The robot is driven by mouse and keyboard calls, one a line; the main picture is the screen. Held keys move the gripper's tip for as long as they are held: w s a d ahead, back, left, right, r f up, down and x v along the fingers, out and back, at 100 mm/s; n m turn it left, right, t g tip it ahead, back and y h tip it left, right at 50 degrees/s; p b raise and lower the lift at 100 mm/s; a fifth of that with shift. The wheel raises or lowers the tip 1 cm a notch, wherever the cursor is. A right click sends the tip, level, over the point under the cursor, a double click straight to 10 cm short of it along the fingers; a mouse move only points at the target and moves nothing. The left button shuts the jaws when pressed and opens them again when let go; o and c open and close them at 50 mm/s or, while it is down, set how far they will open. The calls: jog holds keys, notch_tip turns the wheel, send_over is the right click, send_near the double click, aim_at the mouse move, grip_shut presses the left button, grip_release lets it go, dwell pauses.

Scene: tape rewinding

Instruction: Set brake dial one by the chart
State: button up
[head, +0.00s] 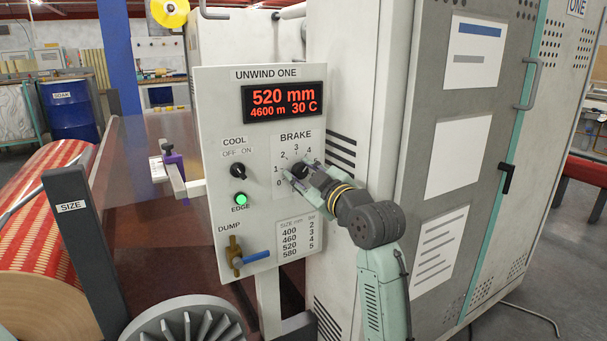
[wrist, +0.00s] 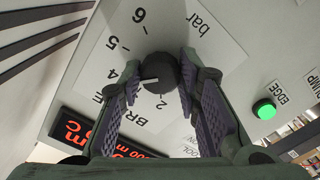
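The brake dial (head: 299,170) is a round black knob on the grey UNWIND ONE panel (head: 216,95), with numbers around it. In the wrist view the dial (wrist: 160,72) has a white pointer line aimed left, toward the 4 side; its exact setting is unclear. My gripper (head: 302,178) is at the dial. In the wrist view its two fingers (wrist: 160,80) stand on either side of the dial, close to its edge; whether both press on it is unclear. The chart (head: 297,234) pairs 400 with 2, 460 with 3, 520 with 4, 580 with 5. The display (head: 284,101) reads 520 mm, 4600 m, 30 C.
A COOL switch (head: 238,171), a lit green EDGE button (head: 240,199) and a blue-handled DUMP valve (head: 257,257) sit on the panel left of and below the dial. The EDGE button (wrist: 264,109) shows right of my fingers in the wrist view. A tall grey cabinet (head: 425,120) stands at right.

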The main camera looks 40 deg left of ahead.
jog(key=o, duration=0.5)
jog(key=shift+s, duration=0.1)
jog(key=shift+c, duration=0.2)
jog(key=shift+d, duration=0.25)
jog(key=v, duration=1.1)
jog(key=shift+s+d, duration=0.15)
